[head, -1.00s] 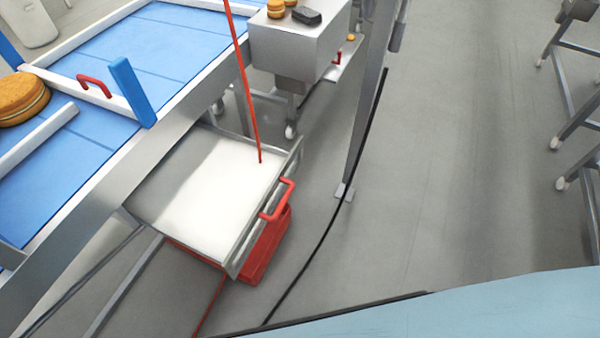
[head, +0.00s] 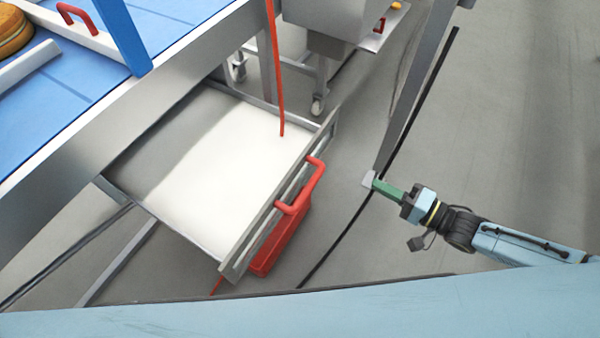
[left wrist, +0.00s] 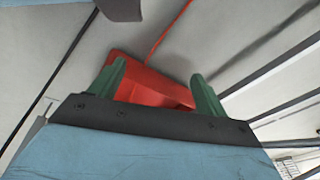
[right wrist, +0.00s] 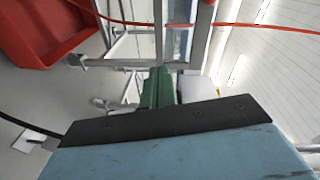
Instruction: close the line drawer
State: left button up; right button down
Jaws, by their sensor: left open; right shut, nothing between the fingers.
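The line drawer (head: 170,170) is a metal drawer under the blue conveyor, and it stands pulled out with a pale, bright interior. Its front panel (head: 237,262) carries a red handle (head: 302,188). My right gripper (head: 378,184) is shut and empty, to the right of the handle and apart from it. In the right wrist view its green fingers (right wrist: 158,88) are together. My left gripper is outside the head view. In the left wrist view its green fingers (left wrist: 155,82) are spread, with a red bin (left wrist: 150,88) showing beyond and between them.
The red bin (head: 280,240) stands on the floor below the drawer front. A thin red cord (head: 276,70) hangs across the drawer. A metal post (head: 405,100) and a black cable (head: 340,240) are near my right gripper. Open floor lies at the right.

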pick_arm(q)
jog(key=w+d+r+b, duration=0.2)
jog(key=w+r+b, duration=0.1)
jog(key=w+r, duration=0.1)
jog(key=shift+w+r+t, duration=0.3)
jog(key=shift+w+r, duration=0.05)
jog(key=shift+r, duration=0.5)
pick_arm(e)
jog(key=w+a+r+y, duration=0.1)
jog(key=w+a, duration=0.2)
jog(key=a, duration=0.3)
jog(key=w+a+r+m+y, duration=0.1)
jog(key=w+a, duration=0.2)
jog(key=a, duration=0.3)
jog(key=shift+w+g, duration=0.3)
jog(key=shift+g, duration=0.1)
jog(key=shift+a+r, duration=0.1)
